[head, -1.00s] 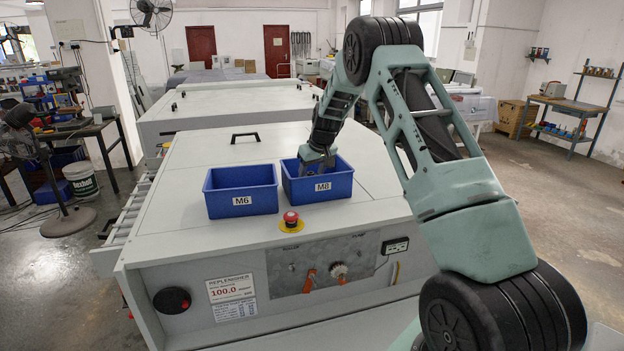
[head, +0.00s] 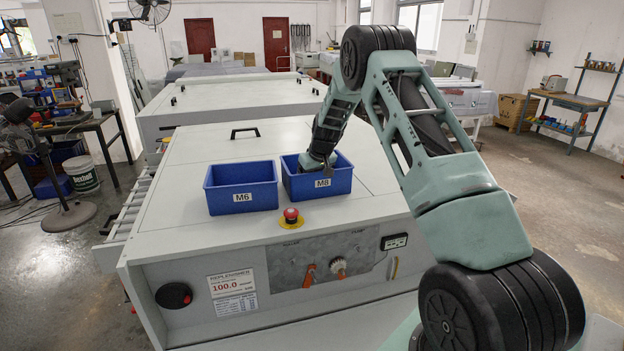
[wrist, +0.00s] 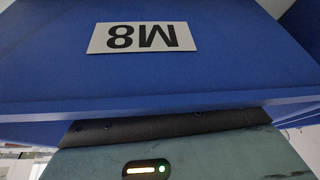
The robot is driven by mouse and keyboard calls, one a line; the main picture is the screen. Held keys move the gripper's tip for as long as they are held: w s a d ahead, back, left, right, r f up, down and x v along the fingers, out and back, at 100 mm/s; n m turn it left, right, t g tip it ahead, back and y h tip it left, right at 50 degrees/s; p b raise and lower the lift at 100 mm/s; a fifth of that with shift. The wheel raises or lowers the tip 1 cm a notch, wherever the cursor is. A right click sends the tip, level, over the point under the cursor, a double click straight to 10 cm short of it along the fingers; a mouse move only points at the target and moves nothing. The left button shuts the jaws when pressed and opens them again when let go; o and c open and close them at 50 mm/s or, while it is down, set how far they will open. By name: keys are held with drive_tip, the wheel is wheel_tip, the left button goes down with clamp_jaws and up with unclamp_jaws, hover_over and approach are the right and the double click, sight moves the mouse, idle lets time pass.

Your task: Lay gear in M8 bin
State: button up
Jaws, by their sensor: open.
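The blue M8 bin (head: 337,186) stands on the machine's light top, right of the blue M6 bin (head: 241,200). My gripper (head: 318,165) reaches down into the M8 bin; its fingertips are hidden behind the front wall. In the wrist view the M8 bin's labelled front wall (wrist: 225,70) fills most of the picture, upside down, with its rim close to my gripper's body. No gear can be seen in either view; the inside of the M8 bin is mostly hidden.
A red emergency stop button (head: 291,215) on a yellow base sits in front of the bins. A black handle (head: 245,132) is fixed behind them. The machine top (head: 180,190) left of the M6 bin is clear.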

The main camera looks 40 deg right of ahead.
drive_tip(key=d+b+v, duration=0.1)
drive_tip(key=b+v, duration=0.3)
drive_tip(key=v, duration=0.8)
drive_tip(key=s+a+n+g+y, duration=0.15)
drive_tip(key=s+a, duration=0.25)
drive_tip(key=a, duration=0.8)
drive_tip(key=s+a+n, duration=0.2)
drive_tip(key=s+a, duration=0.1)
drive_tip(key=a, duration=0.9)
drive_tip(key=s+a+n+g+y, duration=0.1)
drive_tip(key=s+a, duration=0.3)
drive_tip(key=a, duration=0.8)
drive_tip(key=s+a+n+g, duration=0.1)
drive_tip(key=s+a+n, duration=0.2)
drive_tip(key=s+a, duration=0.75)
drive_tip(key=s+f+n+g+h, duration=0.1)
drive_tip(key=s+f+n, duration=0.1)
drive_tip(key=s, duration=1.5)
drive_tip(key=shift+s+a+f, duration=0.15)
drive_tip(key=shift+a+f, duration=0.15)
drive_tip(key=shift+f, duration=0.2)
wheel_tip(320, 180, down, 6)
drive_tip(key=b, duration=0.6)
